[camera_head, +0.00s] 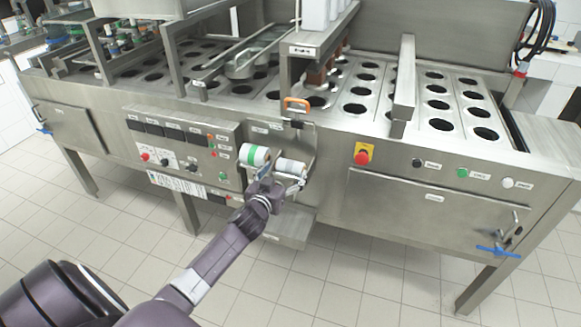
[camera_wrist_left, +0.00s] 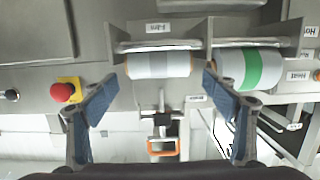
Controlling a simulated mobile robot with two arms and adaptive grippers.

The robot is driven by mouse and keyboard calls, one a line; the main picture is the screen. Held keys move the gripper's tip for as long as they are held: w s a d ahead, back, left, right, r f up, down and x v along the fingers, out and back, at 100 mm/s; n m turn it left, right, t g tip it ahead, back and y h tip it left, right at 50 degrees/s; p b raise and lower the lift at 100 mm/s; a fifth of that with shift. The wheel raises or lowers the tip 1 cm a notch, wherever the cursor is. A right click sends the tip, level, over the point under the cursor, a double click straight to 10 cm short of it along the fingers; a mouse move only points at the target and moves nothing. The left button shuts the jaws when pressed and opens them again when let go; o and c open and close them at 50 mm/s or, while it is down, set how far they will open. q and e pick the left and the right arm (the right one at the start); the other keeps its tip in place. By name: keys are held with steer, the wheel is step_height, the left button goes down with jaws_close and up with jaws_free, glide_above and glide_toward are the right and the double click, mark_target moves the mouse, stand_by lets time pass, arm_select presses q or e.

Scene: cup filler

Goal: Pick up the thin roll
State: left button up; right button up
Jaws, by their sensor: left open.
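The thin roll (camera_head: 291,167) is white with grey bands and sits on a holder at the front of the machine. It also shows in the left wrist view (camera_wrist_left: 158,65), thinner than the roll beside it. A thicker white roll with a green stripe (camera_head: 255,155) sits next to it; it also shows in the left wrist view (camera_wrist_left: 252,69). My left gripper (camera_head: 283,184) is open and close in front of the thin roll. In the left wrist view its two fingers (camera_wrist_left: 161,80) stand apart, near the two ends of the thin roll. My right gripper is not in view.
The steel machine (camera_head: 330,140) has rows of round holes on top. An orange handle (camera_head: 297,102) is above the rolls. A red emergency button (camera_head: 362,157) is to the right, and a control panel (camera_head: 180,145) to the left. The tiled floor in front is clear.

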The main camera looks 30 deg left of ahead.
mark_target(289, 167)
arm_select(q)
steer(key=shift+x, duration=1.55)
steer(key=shift+c, duration=0.5)
steer(key=c, duration=0.8)
steer(key=shift+c, duration=0.5)
steer(key=shift+r, duration=0.15)
